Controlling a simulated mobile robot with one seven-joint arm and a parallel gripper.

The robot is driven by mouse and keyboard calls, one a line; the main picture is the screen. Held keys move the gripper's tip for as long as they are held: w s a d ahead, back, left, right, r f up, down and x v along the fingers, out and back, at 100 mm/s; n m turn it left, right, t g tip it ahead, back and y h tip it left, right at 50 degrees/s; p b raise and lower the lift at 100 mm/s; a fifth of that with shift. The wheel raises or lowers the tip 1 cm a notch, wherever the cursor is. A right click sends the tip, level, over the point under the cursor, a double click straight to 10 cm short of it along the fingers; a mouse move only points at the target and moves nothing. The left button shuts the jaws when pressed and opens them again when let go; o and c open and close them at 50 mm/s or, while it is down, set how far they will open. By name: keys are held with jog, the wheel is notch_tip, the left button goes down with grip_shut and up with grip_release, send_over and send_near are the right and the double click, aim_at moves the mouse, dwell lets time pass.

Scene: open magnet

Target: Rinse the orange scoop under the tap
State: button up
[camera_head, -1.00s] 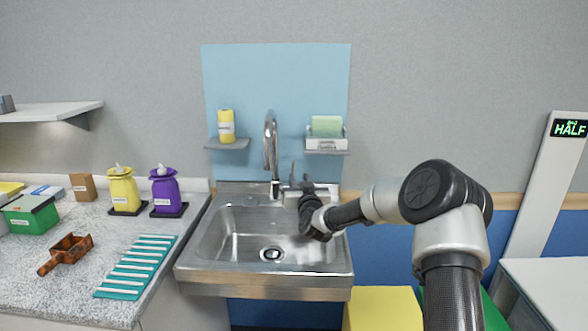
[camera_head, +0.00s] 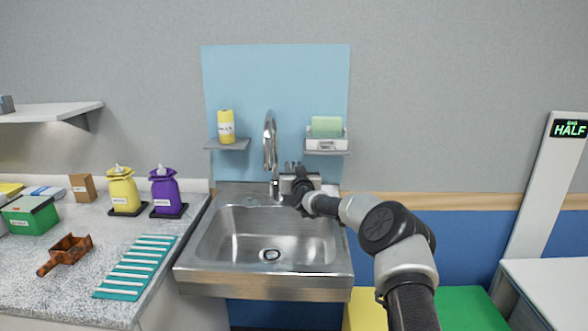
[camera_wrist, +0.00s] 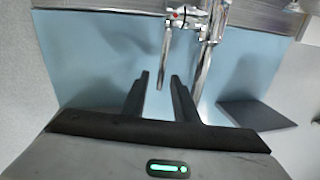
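The orange scoop (camera_head: 68,249), marked with dark patches, lies on the speckled counter at the left in the head view. The tap (camera_head: 270,135) is a chrome gooseneck at the back of the steel sink (camera_head: 210,243). No water shows at its spout. My gripper (camera_head: 297,170) is beside the tap's base, to its right. In the wrist view my gripper (camera_wrist: 160,74) is open with two dark fingers apart. The end of a slim chrome lever (camera_wrist: 166,55) appears between the fingertips; I cannot tell whether they touch it. The tap's column (camera_wrist: 208,55) stands just right of it.
Yellow (camera_head: 123,188) and purple (camera_head: 165,188) bottles, a teal ribbed mat (camera_head: 137,268) and a green box (camera_head: 30,215) stand on the counter. Small shelves hold a yellow bottle (camera_head: 226,126) and a green sponge-like block (camera_head: 326,126). The basin is empty.

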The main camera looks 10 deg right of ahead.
jog(key=shift+c, duration=0.3)
grip_shut()
dwell(1.1)
